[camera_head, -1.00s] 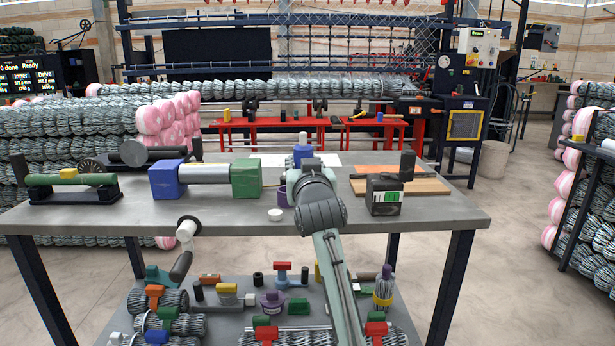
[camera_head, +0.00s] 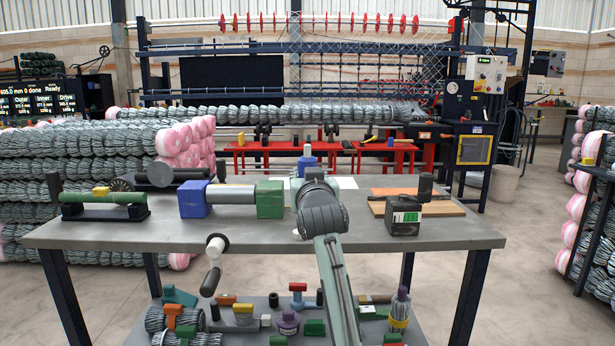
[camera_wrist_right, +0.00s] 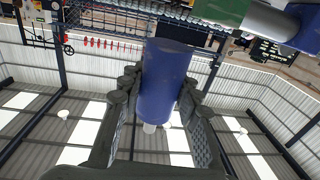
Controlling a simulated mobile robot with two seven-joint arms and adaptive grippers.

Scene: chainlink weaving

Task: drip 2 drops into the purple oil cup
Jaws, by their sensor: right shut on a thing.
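My right gripper (camera_wrist_right: 152,105) is shut on a blue bottle (camera_wrist_right: 168,82). A small white tip (camera_wrist_right: 149,128) shows at the bottle's lower end in the right wrist view. In the head view, blue (camera_head: 307,162) shows just beyond my right wrist, above the table; my wrist hides the fingers. I cannot tell the bottle's exact tilt. The purple oil cup on the tabletop is hidden behind my right arm now. A white cap (camera_head: 296,233) peeks out left of the arm. My left gripper is not in view.
A roller with blue and green end blocks (camera_head: 231,194) stands left on the table (camera_head: 130,236). A dark box with a green label (camera_head: 405,215) and a wooden board (camera_head: 440,208) are on the right. Several parts lie on the lower shelf, including a purple one (camera_head: 288,321).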

